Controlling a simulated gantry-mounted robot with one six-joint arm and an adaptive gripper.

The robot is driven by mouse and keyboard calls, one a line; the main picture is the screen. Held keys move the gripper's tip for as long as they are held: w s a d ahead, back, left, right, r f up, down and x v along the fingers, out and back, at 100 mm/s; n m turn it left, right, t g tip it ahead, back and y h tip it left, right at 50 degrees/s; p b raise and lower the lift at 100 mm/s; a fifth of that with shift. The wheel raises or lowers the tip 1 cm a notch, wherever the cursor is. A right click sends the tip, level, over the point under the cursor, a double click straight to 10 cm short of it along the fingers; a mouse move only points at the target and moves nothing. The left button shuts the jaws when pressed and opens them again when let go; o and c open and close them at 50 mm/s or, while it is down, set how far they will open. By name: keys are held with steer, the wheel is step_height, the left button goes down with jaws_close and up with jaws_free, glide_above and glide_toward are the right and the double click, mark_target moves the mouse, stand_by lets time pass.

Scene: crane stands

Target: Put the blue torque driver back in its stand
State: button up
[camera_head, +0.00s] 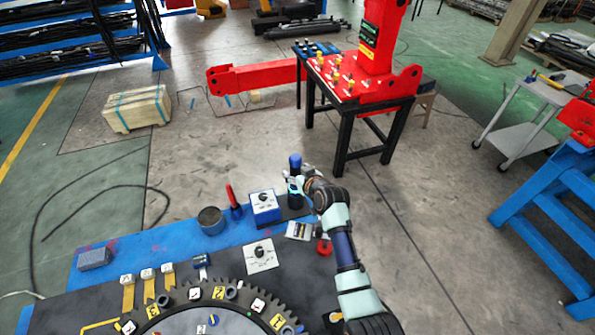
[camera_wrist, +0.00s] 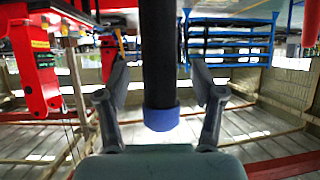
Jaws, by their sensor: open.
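The blue torque driver (camera_head: 295,161) stands upright at the back edge of the blue bench, with a blue cap and a dark body. In the wrist view the dark shaft with its blue end (camera_wrist: 161,118) runs between my fingers. My gripper (camera_head: 292,181) is at the driver's upper part, reaching in from the right. In the wrist view my gripper (camera_wrist: 160,92) is open, one finger on each side of the shaft, with a visible gap at both sides. The driver's lower end is at a dark base; I cannot tell how it is seated there.
Close left of the driver are a blue box with a dial (camera_head: 264,208), a red-handled tool (camera_head: 232,199) and a grey cylinder (camera_head: 211,220). A large toothed wheel (camera_head: 212,296) lies in front. A red knob (camera_head: 324,247) is near my arm. Floor behind the bench is open.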

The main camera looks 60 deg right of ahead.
steer(key=shift+s+a+r+p, duration=0.35)
steer(key=shift+r+p, duration=0.25)
steer(key=shift+p, duration=0.3)
steer(key=p+v, duration=0.3)
steer(key=shift+s, duration=0.25)
steer(key=shift+s+a, duration=0.1)
steer(key=shift+a, duration=0.05)
steer(key=v, duration=1.2)
